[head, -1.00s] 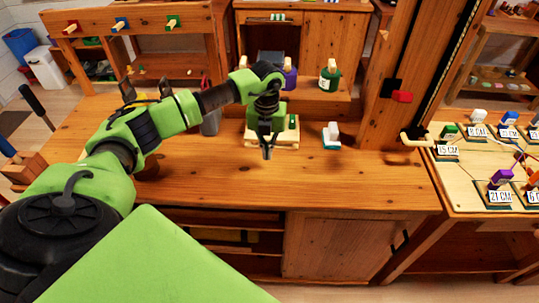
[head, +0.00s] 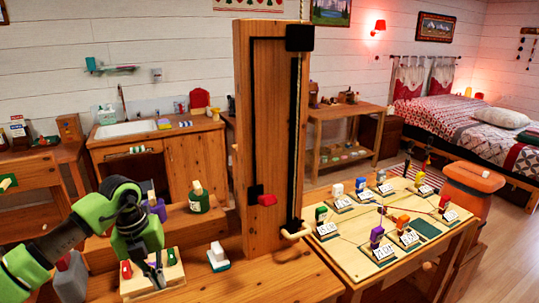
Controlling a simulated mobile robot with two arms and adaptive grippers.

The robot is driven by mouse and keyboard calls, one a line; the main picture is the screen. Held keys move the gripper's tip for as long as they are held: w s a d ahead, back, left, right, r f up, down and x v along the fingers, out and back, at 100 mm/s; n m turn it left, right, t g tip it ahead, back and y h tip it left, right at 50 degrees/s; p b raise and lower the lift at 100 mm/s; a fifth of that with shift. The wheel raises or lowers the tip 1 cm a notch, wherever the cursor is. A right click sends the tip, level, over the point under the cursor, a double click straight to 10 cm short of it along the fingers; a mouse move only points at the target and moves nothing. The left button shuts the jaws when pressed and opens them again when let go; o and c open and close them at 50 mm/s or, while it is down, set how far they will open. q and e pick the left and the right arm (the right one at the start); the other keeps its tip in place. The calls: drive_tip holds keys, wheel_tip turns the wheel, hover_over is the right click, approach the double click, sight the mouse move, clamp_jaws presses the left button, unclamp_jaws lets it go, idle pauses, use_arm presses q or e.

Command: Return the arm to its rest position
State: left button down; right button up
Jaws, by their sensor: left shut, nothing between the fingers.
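My left arm, green and black, comes in from the lower left of the head view. Its left gripper (head: 155,277) points down, shut and empty. It hangs in front of a small light wooden board (head: 135,286) with a red piece (head: 126,269) and a green piece (head: 171,256) on it. From this angle I cannot tell whether the fingertips touch the board. My right gripper is not in view.
A tall wooden post (head: 268,140) with a red knob stands right of the arm. A board with numbered tags (head: 350,245) lies right. Floor is clear at far right.

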use_arm(q)
drive_tip(key=s+d+r+m+t+h, duration=0.2)
drive_tip(key=d+h, duration=0.7)
drive_tip(key=d, duration=1.6)
drive_tip(key=d+r+n+t+h, duration=0.4)
drive_tip(key=d+r+t+h, duration=0.3)
drive_tip(key=r, duration=0.5)
drive_tip(key=w+a+n+t+y, duration=0.4)
drive_tip(key=a+n+t+y, duration=0.6)
drive_tip(key=n, duration=0.6)
drive_tip(key=s+a+f+n+g+y, duration=0.35)
drive_tip(key=a+f+n, duration=0.2)
drive_tip(key=f, duration=0.35)
drive_tip(key=s+a+f+n+g+y, duration=0.2)
drive_tip(key=s+a+f+n+y, duration=0.15)
drive_tip(key=a+f+y, duration=0.35)
drive_tip(key=s+d+f+n+g+h, duration=0.15)
drive_tip(key=s+f+g, duration=0.35)
drive_tip(key=s+f, duration=0.5)
drive_tip(key=s+f+n+g+h, duration=0.15)
drive_tip(key=s+f+g, duration=0.45)
drive_tip(key=s, duration=0.7)
wheel_tip(320, 180, down, 24)
drive_tip(key=s+m, duration=0.1)
drive_tip(key=s+a+f+g, duration=0.2)
drive_tip(key=s+a+f, duration=0.1)
drive_tip(key=s+f, duration=1.4)
drive_tip(key=shift+s, duration=0.4)
